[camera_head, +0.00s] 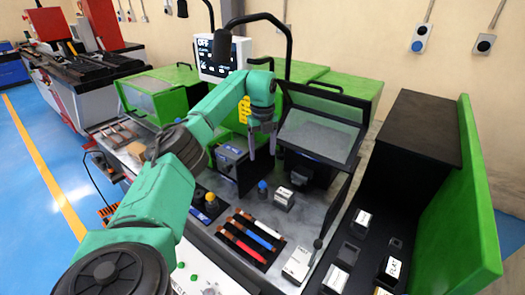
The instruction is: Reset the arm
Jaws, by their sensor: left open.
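My left arm, teal with dark joints, reaches in from the lower left over the bench. My left gripper (262,151) is open with its fingers pointing down and nothing between them. It hangs in front of the green machine, just left of the raised clear cover (318,133). My right gripper is not in view.
Red, blue and brown bars (257,231) lie on a dark rack on the grey bench. A black shelf (418,128) and a green panel (478,200) bound the right. A monitor (217,60) stands behind.

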